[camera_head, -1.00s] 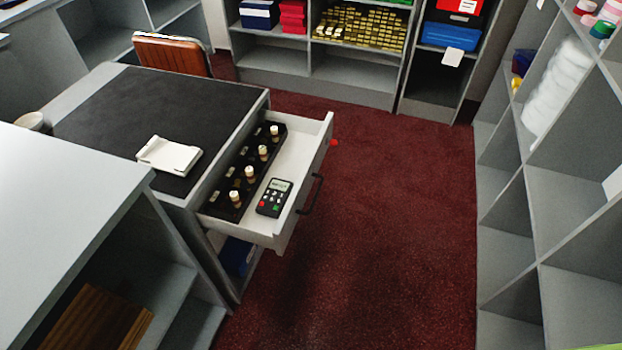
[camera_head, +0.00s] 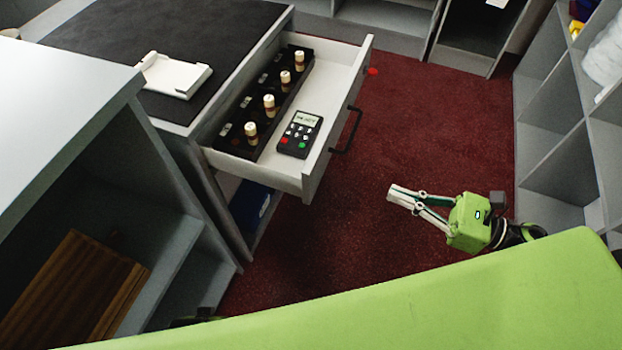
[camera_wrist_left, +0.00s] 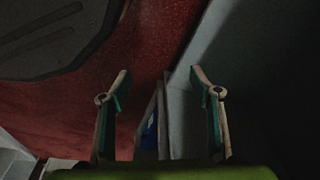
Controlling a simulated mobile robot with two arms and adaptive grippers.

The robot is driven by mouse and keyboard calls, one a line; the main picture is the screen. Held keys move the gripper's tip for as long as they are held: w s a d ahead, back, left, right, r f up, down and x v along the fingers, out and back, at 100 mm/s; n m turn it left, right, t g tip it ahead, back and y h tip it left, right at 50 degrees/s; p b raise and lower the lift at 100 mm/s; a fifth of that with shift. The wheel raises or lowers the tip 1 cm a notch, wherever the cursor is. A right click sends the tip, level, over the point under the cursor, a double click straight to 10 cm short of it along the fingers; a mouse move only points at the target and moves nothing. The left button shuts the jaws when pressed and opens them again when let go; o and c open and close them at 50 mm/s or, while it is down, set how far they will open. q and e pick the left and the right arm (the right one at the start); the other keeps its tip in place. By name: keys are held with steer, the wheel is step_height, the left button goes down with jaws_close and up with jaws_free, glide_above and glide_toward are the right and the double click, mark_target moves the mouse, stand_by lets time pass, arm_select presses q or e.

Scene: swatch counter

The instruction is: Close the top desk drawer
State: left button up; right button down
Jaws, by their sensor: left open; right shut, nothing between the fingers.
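The top desk drawer (camera_head: 318,172) is pulled out from the desk (camera_head: 200,108) in the head view. It has a dark bar handle (camera_head: 348,132) on its front. Inside lie a black tray with several cork-topped bottles (camera_head: 262,110) and a black keypad device (camera_head: 300,135). My right gripper (camera_head: 390,194) is shut and empty, to the right of the drawer front and apart from it, over the red floor. My left gripper (camera_wrist_left: 158,85) is open and empty in the left wrist view, near a grey panel edge; its fingers are not clear in the head view.
A white tray (camera_head: 176,76) lies on the dark desk top. A grey shelf unit (camera_head: 60,100) with a wooden item (camera_head: 75,290) stands at the left. Grey cubbies (camera_head: 560,130) line the right.

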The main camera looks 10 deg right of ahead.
steer(key=n+g, duration=0.1)
steer(key=p, duration=0.1)
glide_toward(317, 173)
steer(key=shift+n, duration=0.3)
steer(key=x, duration=0.5)
steer(key=shift+w+a+r, duration=0.1)
steer(key=shift+a+r, duration=0.05)
steer(key=shift+a, duration=0.15)
arm_select(q)
steer(key=shift+s+a+f, duration=0.15)
steer(key=shift+s+f, duration=0.4)
steer(key=shift+f, duration=0.4)
steer(key=shift+s+a+f, duration=0.1)
steer(key=shift+s+f, duration=0.45)
steer(key=shift+f, duration=0.35)
arm_select(e)
steer(key=shift+w+a, duration=0.4)
steer(key=shift+a, duration=0.2)
steer(key=shift+w+a, duration=0.1)
